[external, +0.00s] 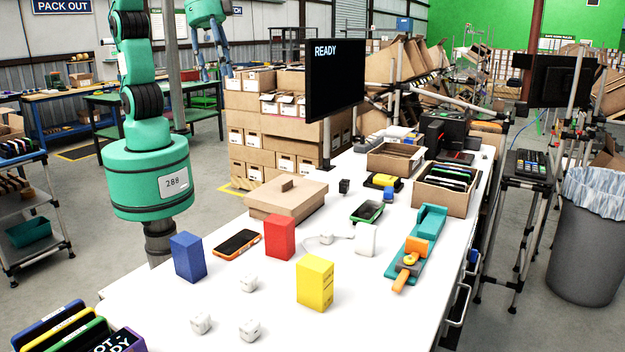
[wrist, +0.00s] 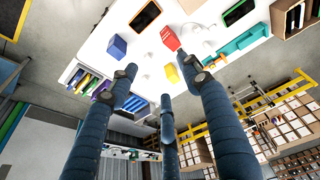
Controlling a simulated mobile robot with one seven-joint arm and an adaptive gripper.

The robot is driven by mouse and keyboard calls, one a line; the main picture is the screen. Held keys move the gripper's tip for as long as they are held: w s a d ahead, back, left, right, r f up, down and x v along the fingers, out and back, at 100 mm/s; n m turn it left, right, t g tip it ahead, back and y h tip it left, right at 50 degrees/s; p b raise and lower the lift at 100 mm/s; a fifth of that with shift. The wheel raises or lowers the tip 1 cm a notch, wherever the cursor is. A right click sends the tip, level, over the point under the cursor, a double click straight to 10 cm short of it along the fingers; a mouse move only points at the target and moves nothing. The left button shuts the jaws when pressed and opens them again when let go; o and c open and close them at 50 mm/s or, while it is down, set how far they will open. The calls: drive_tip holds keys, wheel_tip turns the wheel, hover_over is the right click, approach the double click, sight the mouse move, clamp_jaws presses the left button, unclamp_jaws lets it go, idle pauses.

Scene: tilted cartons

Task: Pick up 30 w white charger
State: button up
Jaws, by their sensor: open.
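Several small white cube-like blocks lie on the white table: one (external: 248,283) is between the blue and yellow boxes, one (external: 201,323) is at the front left, and one (external: 249,329) is at the front. A white upright block (external: 367,239) stands farther right, beside a small white item with a cable (external: 327,238). I cannot read which is the 30 w charger. My gripper (wrist: 160,77) is open and empty in the wrist view, high above the table, its dark blue fingers spread.
Blue (external: 188,257), red (external: 280,237) and yellow (external: 315,282) boxes stand around the white blocks. An orange-edged phone (external: 237,244), a cardboard carton (external: 286,199), a teal tool (external: 425,235) and a black monitor (external: 335,78) are also there.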

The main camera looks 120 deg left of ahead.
drive_tip(key=w+d+f+g+p, duration=0.1)
drive_tip(key=w+d+f, duration=0.1)
drive_tip(key=w+d, duration=0.25)
drive_tip(key=w+d+f+p, duration=0.1)
drive_tip(key=w+d+f, duration=0.2)
drive_tip(key=w+d, duration=0.15)
drive_tip(key=g+p, duration=0.2)
drive_tip(key=p, duration=0.1)
hover_over(198, 314)
wheel_tip(198, 314, down, 27)
drive_tip(key=shift+y, duration=0.4)
drive_tip(key=shift+s, duration=0.1)
drive_tip(key=shift+f, duration=4.3)
drive_tip(key=shift+f, duration=0.1)
drive_tip(key=shift+f, duration=2.5)
